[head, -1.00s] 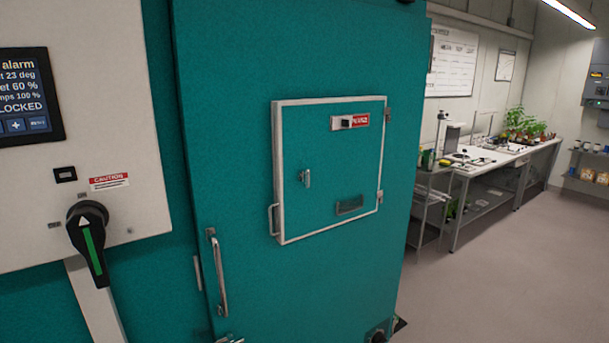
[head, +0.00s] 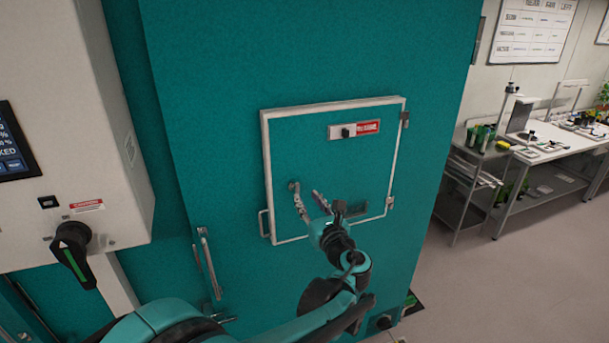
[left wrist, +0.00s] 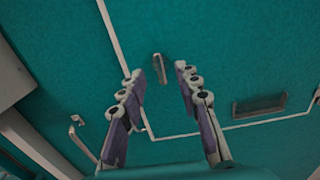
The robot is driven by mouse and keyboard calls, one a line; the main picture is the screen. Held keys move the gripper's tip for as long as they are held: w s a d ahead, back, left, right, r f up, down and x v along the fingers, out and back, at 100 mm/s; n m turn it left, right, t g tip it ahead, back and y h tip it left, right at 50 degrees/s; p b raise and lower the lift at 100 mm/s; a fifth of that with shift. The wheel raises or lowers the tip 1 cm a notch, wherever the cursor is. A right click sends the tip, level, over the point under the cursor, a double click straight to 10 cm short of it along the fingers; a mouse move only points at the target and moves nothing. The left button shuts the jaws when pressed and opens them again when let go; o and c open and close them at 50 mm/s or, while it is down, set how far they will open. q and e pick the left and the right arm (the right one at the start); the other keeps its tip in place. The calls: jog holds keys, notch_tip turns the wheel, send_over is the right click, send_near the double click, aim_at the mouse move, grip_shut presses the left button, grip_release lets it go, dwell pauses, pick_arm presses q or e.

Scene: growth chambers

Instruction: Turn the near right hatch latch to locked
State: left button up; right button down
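The hatch (head: 350,165) is a teal panel with a white frame, set in the large teal door, and it looks closed. Its latch (left wrist: 158,68) is a small metal lever near the hatch's left side. In the left wrist view the latch lies ahead, between the fingertips in the picture, with no contact visible. In the head view the left fingers partly cover the latch area. My left gripper (head: 306,192) is open and empty in front of the hatch; its two spread fingers also show in the left wrist view (left wrist: 159,73). My right gripper is out of view.
A red-labelled slider (head: 354,130) sits high on the hatch, and a dark recess (left wrist: 260,104) low on it. A door handle (head: 209,263) and a black rotary switch (head: 72,247) are at left. A white bench (head: 550,153) stands at right beside clear floor.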

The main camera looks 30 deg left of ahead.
aim_at(298, 186)
pick_arm(q)
jog(key=x, duration=0.6)
jog(key=shift+w+a+f, duration=0.1)
jog(key=shift+a, duration=0.15)
jog(key=shift+w+a, duration=0.2)
jog(key=shift+a, duration=0.2)
grip_shut()
